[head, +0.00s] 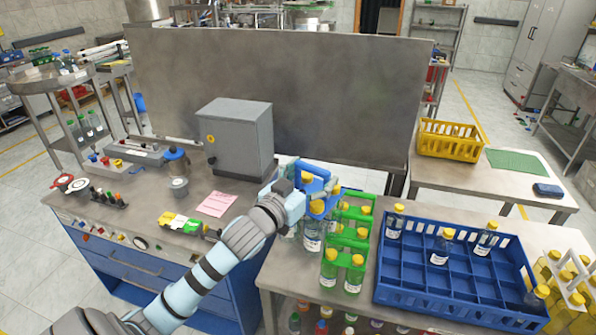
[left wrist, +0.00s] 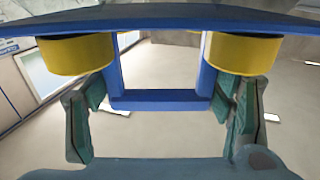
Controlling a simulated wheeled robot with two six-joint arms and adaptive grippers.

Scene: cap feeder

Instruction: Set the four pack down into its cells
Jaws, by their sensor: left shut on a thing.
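The four pack (head: 319,186) is a blue carrier with yellow-capped, white-labelled bottles. It is at the left end of the right-hand table, just left of the green carriers, and looks upright. My left gripper (head: 297,172) is shut on its blue handle, which also shows in the left wrist view (left wrist: 160,100) between the fingers, with two yellow caps beside it. I cannot tell whether the pack touches the table. The blue crate (head: 392,294) with its cells lies to the right, beyond the green carriers. Several single bottles stand in it, and many cells are empty. My right gripper is out of view.
Green carriers (head: 351,240) with yellow-capped bottles stand between the pack and the crate. A rack of yellow bottles (head: 575,298) stands right of the crate. A grey box (head: 237,138) and a pink sheet (head: 217,204) are on the left bench. A yellow crate (head: 448,139) is behind.

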